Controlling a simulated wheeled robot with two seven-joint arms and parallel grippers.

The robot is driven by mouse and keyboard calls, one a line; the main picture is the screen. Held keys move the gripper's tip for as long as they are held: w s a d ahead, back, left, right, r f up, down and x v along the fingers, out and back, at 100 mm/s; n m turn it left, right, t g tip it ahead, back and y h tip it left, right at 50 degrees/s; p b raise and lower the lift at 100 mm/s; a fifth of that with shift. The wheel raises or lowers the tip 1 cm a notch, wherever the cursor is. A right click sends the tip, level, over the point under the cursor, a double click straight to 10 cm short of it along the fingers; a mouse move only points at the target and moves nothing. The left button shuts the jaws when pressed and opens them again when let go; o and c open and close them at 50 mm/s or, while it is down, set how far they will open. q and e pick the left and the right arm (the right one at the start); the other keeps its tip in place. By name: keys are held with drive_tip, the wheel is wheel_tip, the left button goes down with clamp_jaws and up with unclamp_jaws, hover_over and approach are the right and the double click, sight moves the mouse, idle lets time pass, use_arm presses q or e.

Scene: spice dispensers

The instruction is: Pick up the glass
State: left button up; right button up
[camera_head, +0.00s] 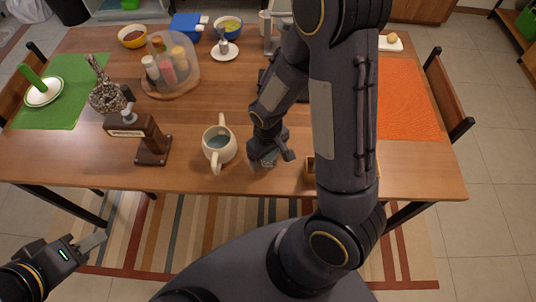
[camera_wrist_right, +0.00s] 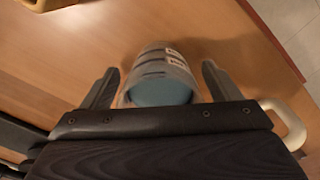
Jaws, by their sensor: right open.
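The glass (camera_wrist_right: 160,68) is a greyish see-through cup with a pale blue inside and small markings on its side. In the right wrist view it stands between the two fingers of my right gripper (camera_wrist_right: 161,78), which is open, with a gap showing on each side. In the head view my right gripper (camera_head: 269,158) is low over the table's front half, and it mostly hides the glass there. My left gripper (camera_head: 88,244) is off the table at the lower left, far from the glass; its finger opening is unclear.
A cream two-handled mug (camera_head: 219,146) stands just left of my right gripper. A brown dispenser (camera_head: 140,132) is further left. A clear-covered spice rack (camera_head: 171,68), bowls and a blue box (camera_head: 187,27) stand behind. A small wooden box (camera_head: 310,168) lies to the right.

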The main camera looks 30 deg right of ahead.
drive_tip(key=shift+c, duration=0.2)
drive_tip(key=c, duration=1.2)
drive_tip(key=shift+r, duration=0.15)
